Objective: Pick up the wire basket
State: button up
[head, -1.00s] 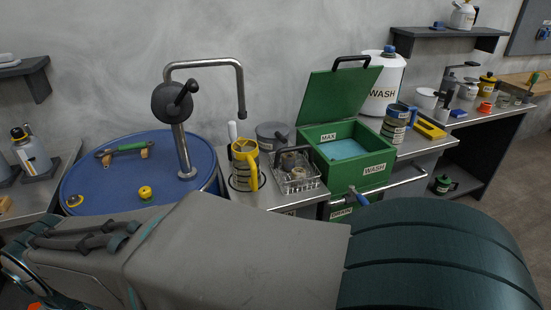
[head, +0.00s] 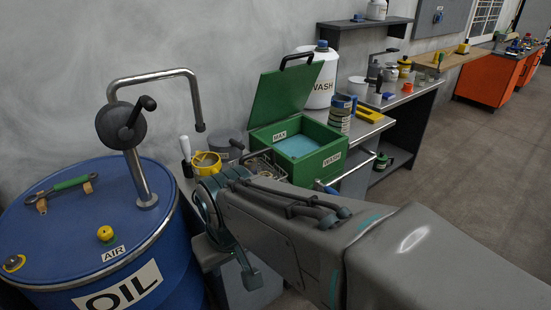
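The wire basket (head: 266,162) stands on the bench between the yellow-rimmed jug and the green wash box. Only part of its thin metal rim and wires shows; my arm hides most of it. My arm reaches across the front from the lower right, and its end (head: 212,205) is in front of the bench beside the blue drum. The fingers are not clearly visible, so I cannot tell whether my gripper is open or shut. I see nothing held.
The blue oil drum (head: 90,258) with its pump (head: 139,170) stands close on the left. The yellow jug (head: 206,163) and a grey pot (head: 228,143) are beside the basket. The green wash box (head: 310,160) has its lid raised. Open floor lies at the right.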

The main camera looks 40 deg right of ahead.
aim_at(270, 149)
jog(key=z, duration=1)
jog(key=i, duration=1)
